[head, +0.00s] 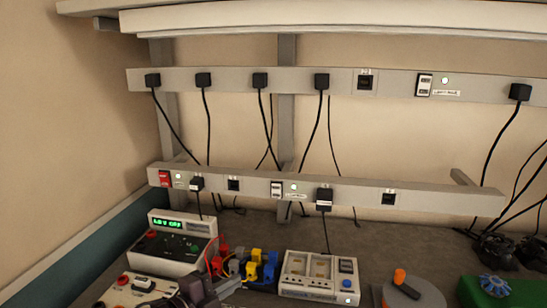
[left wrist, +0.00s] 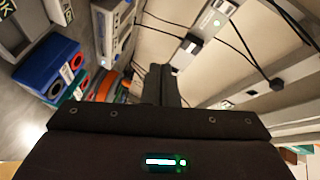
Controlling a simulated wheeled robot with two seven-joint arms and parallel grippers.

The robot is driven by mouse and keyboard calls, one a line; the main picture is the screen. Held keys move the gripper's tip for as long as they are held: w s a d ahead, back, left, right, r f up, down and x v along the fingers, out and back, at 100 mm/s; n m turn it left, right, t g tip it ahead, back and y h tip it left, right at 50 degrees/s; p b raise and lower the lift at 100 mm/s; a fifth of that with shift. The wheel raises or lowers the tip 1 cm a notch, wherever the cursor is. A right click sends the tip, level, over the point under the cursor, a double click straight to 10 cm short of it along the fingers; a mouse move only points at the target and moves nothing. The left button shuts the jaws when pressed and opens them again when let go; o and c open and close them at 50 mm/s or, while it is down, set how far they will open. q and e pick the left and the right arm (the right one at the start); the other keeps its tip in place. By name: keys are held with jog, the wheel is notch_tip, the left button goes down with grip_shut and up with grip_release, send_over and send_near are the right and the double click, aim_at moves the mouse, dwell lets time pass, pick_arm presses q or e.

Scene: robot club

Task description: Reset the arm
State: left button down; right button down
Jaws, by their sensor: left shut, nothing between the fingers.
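My left gripper (head: 215,288) shows at the bottom edge of the head view, partly cut off, in front of the bench devices. In the left wrist view its dark fingers (left wrist: 160,84) are together, with nothing between them. The rest of my left arm is out of the head view. My right gripper is in neither view.
Two grey power rails (head: 430,192) with black plugs and hanging cables run along the wall. On the bench stand a meter with a green display (head: 170,240), a white charger unit (head: 318,278), a grey round stand (head: 412,295) and a green block (head: 515,292).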

pick_arm(q)
jog(key=s+a+f+n+y, duration=0.1)
jog(key=s+f+n+y, duration=0.1)
jog(key=s+f+n, duration=0.1)
jog(key=s+a+f+n+g+y, duration=0.1)
jog(key=s+a+f+n+y, duration=0.1)
jog(key=n, duration=0.3)
jog(key=s+a+f+n+g+y, duration=0.1)
jog(key=s+a+f+n+y, duration=0.1)
jog(key=s+f+n+y, duration=0.2)
jog(key=shift+s+a+f+n, duration=0.15)
jog(key=shift+s+f+n, duration=0.2)
jog(key=shift+f+n, duration=0.05)
jog(key=s+a+f+n+g+y, duration=0.1)
jog(key=s+a+f+n+g, duration=0.2)
jog(key=s, duration=0.4)
jog(key=s+a+f+n+g+y, duration=0.1)
jog(key=s+a+f+n+g, duration=0.1)
jog(key=s+n+g, duration=0.35)
jog(key=s+f+m, duration=0.1)
jog(key=s+f, duration=0.2)
jog(key=f, duration=1.3)
jog(key=s+f, duration=0.3)
jog(key=f, duration=1.3)
jog(key=s+a+f, duration=0.3)
jog(key=s+f, duration=1.3)
jog(key=s, duration=0.2)
jog(key=shift+a+g, duration=0.15)
jog(key=shift+g, duration=0.3)
